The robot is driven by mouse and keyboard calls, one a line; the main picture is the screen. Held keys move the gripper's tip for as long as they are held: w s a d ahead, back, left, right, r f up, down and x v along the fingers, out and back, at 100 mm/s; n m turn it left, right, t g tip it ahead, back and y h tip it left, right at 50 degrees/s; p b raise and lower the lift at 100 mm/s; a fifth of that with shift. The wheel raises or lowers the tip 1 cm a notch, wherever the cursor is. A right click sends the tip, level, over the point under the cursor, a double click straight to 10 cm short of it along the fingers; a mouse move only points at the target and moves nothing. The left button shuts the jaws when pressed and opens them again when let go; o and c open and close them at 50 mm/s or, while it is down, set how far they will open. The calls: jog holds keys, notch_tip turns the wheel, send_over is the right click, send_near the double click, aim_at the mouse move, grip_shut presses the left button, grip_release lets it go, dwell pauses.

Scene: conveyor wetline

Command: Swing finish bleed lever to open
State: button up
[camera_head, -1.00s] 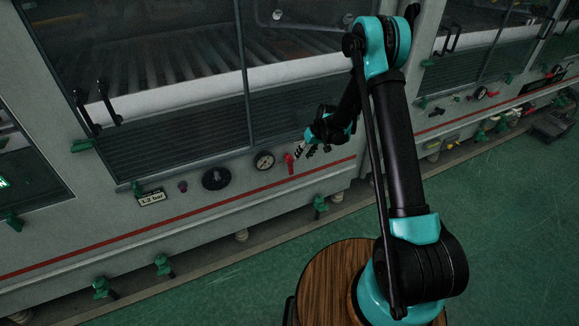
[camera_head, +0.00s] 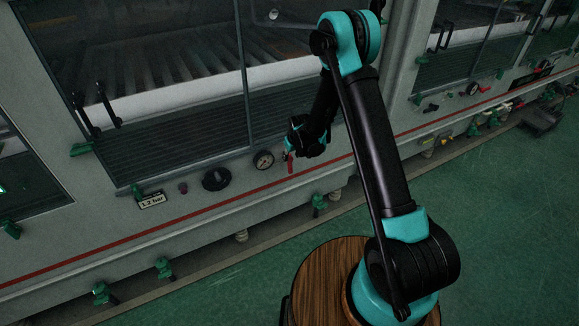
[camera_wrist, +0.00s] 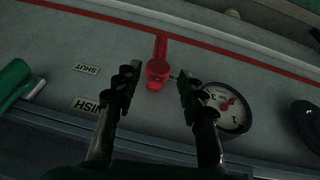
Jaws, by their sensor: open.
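The red bleed lever (camera_wrist: 159,62) is on the grey machine panel, between the two fingers of my gripper (camera_wrist: 157,88) in the wrist view. The fingers are spread apart on either side of its hub, with a gap on the left; I cannot tell whether the right finger touches it. A label reading SHUT (camera_wrist: 86,69) and a partly hidden label ending in "NISH" (camera_wrist: 86,105) are on the left. In the head view my gripper (camera_head: 290,152) is at the panel, and the red lever (camera_head: 290,166) hangs just below it, partly hidden.
A round pressure gauge (camera_head: 263,160) sits close beside the lever and is partly behind the right finger in the wrist view. A black knob (camera_head: 216,179) and a "1.2 bar" display (camera_head: 152,201) are farther left. Green clamps (camera_head: 319,203) stick out below the panel.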

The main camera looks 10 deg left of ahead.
aim_at(290, 163)
jog(key=x, duration=1)
jog(key=shift+f, duration=0.15)
grip_shut()
jog(key=shift+w, duration=0.1)
